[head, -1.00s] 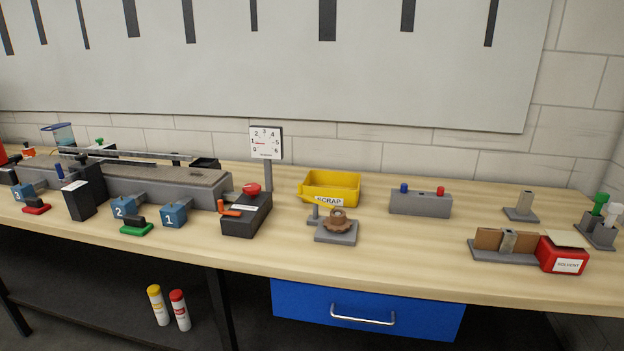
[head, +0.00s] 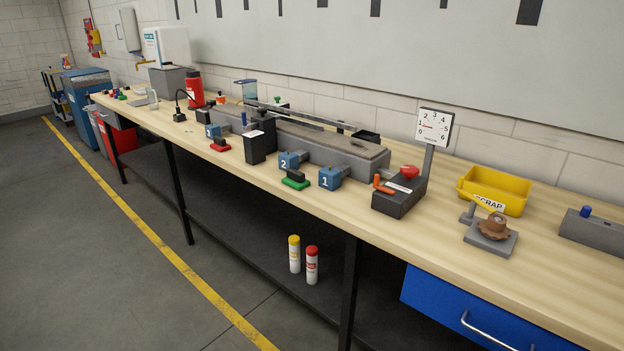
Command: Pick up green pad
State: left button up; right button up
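The green pad (head: 295,184) lies on the wooden workbench (head: 250,205) near its front edge, in the head view. It is a flat green base with a black handle on top. It sits just in front of the blue block marked 2 (head: 289,161) and left of the blue block marked 1 (head: 330,178). A similar red pad (head: 220,146) lies farther left along the bench. Neither of my grippers shows in the head view.
A long grey machine (head: 320,145) runs behind the pads, with a black box (head: 258,142) beside them. A black control box with a red button (head: 400,192) stands to the right. Two canisters (head: 294,254) stand on the lower shelf. The floor at the left is clear.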

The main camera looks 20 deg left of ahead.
aim_at(295, 178)
jog(key=z, duration=1.65)
jog(key=u, duration=2)
jog(key=i+j+z, duration=0.1)
jog(key=i+j, duration=0.2)
jog(key=i, duration=0.2)
jog(key=i+j+z, duration=0.1)
jog(key=i+j, duration=0.25)
jog(key=i, duration=0.15)
